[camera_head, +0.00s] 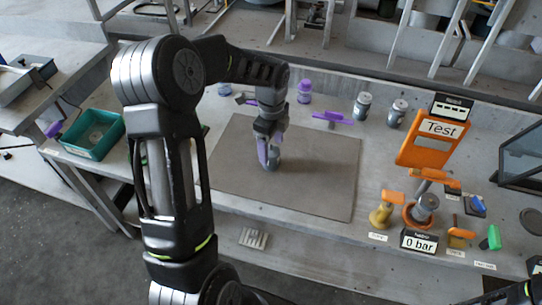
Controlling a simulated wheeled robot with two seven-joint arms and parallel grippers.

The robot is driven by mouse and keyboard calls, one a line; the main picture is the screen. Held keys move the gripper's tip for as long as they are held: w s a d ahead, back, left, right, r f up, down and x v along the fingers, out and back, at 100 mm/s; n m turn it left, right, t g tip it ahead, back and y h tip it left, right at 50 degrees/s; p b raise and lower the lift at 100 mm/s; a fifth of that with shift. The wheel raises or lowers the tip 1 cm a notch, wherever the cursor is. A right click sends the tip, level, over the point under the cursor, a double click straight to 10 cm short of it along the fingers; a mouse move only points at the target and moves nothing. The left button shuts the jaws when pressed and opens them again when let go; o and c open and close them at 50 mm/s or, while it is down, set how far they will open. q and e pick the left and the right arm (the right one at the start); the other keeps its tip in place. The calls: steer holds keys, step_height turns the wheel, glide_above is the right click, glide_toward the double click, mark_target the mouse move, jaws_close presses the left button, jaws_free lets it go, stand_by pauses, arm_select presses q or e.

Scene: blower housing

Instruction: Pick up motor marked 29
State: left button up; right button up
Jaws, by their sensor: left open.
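My left gripper (267,160) is over the brown-grey mat (318,184), its fingers pointing down and open. My right gripper does not show.
An orange stand with a "Test" sign (442,128) and a "0 bar" block (419,241) occupy the right of the bench. A green tray (94,136) is at left. The mat's right half is clear.

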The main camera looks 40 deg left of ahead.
mark_target(271, 149)
arm_select(q)
steer(key=shift+f+p, duration=0.35)
steer(key=shift+f, duration=1.6)
steer(key=shift+c, duration=0.2)
jaws_close()
